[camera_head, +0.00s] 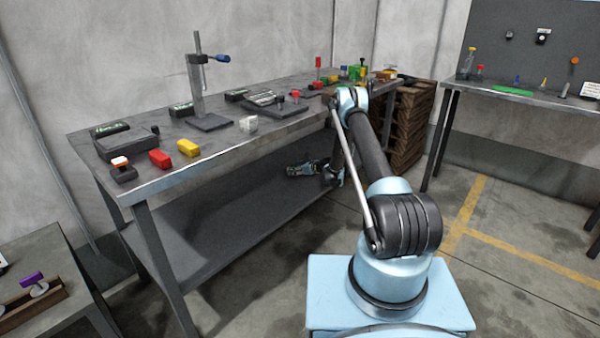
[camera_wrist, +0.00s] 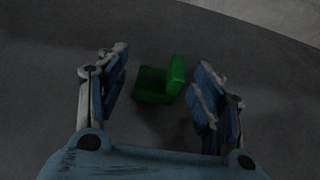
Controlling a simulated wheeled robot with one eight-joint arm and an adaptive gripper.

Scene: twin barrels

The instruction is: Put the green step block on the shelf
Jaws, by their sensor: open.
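The green step block (camera_wrist: 160,82) shows in the wrist view, an L-shaped piece with a raised part on its right. It lies on a dark grey surface, between and beyond the two blue-padded fingers of my gripper (camera_wrist: 158,90). The gripper is open, and gaps show between the block and both fingers. In the head view my gripper (camera_head: 302,169) reaches low under the workbench, near its dark lower shelf (camera_head: 210,215). The block cannot be made out there.
The workbench top (camera_head: 225,140) above my gripper holds a metal stand (camera_head: 196,85), red and yellow blocks and several small parts. A second table (camera_head: 530,98) stands at the right, and wooden pallets (camera_head: 410,130) stand at the back. The lower shelf looks mostly bare.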

